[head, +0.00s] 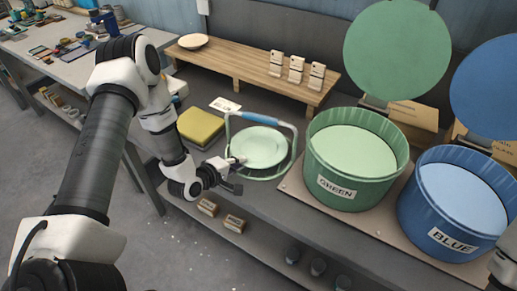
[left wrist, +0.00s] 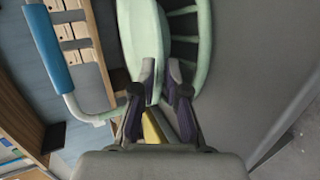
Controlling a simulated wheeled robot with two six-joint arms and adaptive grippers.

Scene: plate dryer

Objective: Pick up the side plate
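A pale green plate (head: 262,146) sits in a round pale green wire rack (head: 285,172) with a blue handle on the bench. My left gripper (head: 233,171) is at the left rim of this plate. In the left wrist view its two fingers (left wrist: 163,80) are apart, with the rim of the plate (left wrist: 138,35) reaching between them. I cannot tell whether a finger touches the rim. The rack (left wrist: 203,40) and its blue handle (left wrist: 50,45) also show there. My right gripper is out of view; only a bit of that arm shows at the lower right edge.
A green bin (head: 350,165) and a blue bin (head: 452,205) stand right of the rack, lids raised. A yellow block (head: 200,127) lies to its left. A wooden shelf (head: 245,70) behind holds another plate (head: 193,41) and several pale blocks (head: 296,68).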

